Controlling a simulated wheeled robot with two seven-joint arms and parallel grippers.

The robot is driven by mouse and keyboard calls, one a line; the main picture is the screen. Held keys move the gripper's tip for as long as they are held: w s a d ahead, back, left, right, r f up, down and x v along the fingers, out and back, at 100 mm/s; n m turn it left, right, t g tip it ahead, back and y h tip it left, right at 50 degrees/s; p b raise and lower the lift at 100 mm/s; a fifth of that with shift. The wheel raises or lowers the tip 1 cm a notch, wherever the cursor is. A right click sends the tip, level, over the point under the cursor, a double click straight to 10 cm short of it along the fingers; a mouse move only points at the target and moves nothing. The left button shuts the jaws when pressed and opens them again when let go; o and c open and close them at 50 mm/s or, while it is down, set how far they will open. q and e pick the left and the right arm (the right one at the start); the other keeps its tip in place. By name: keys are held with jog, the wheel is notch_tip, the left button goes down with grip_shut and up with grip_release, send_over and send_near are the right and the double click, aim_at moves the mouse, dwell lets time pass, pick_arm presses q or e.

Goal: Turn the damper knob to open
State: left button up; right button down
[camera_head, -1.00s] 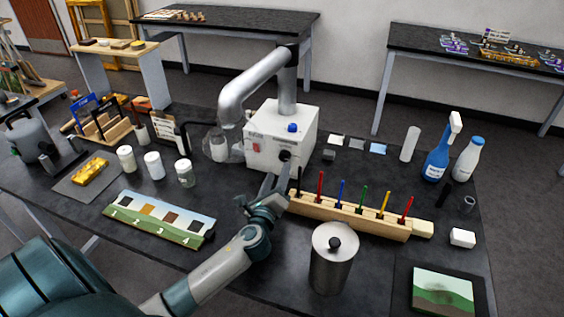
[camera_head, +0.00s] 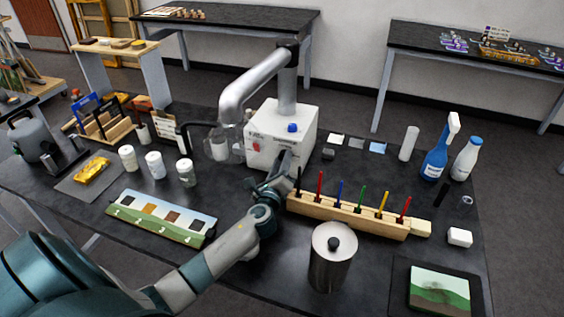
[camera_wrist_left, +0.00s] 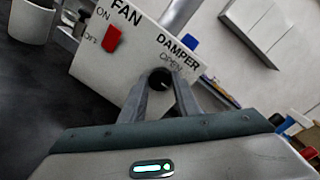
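The black damper knob (camera_wrist_left: 160,79) is on the front of the white fan box (camera_head: 268,140), below the words DAMPER and OPEN. A small pale mark shows on the knob, but its exact setting is unclear. My left gripper (camera_head: 284,162) is at the box front and mostly hides the knob in the head view. In the left wrist view my left gripper (camera_wrist_left: 162,76) is open, with one finger on each side of the knob. I cannot tell whether the fingers touch it. My right gripper is not in view.
A red fan switch (camera_wrist_left: 112,38) is left of the knob. A wooden rack (camera_head: 345,215) with colored sticks stands close right of my gripper. A metal canister (camera_head: 330,270) stands in front. White-lidded jars (camera_head: 155,164) stand at left. A silver duct (camera_head: 255,82) rises above the box.

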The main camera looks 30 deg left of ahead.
pick_arm(q)
jog(key=c, duration=0.4)
jog(key=shift+n, duration=0.4)
jog(key=shift+s+a+n+g+h+p, duration=0.15)
jog(key=shift+n+h+p, duration=0.35)
jog(key=shift+n, duration=2.15)
jog(key=shift+w+n+g+h+p, duration=0.1)
jog(key=shift+n+h+p, duration=0.35)
jog(key=shift+n, duration=2.15)
jog(key=shift+s+a+n+g+h+p, duration=0.2)
jog(key=shift+n+p, duration=0.45)
jog(key=shift+n, duration=2)
jog(key=shift+w+d, duration=0.15)
jog(key=o, duration=1)
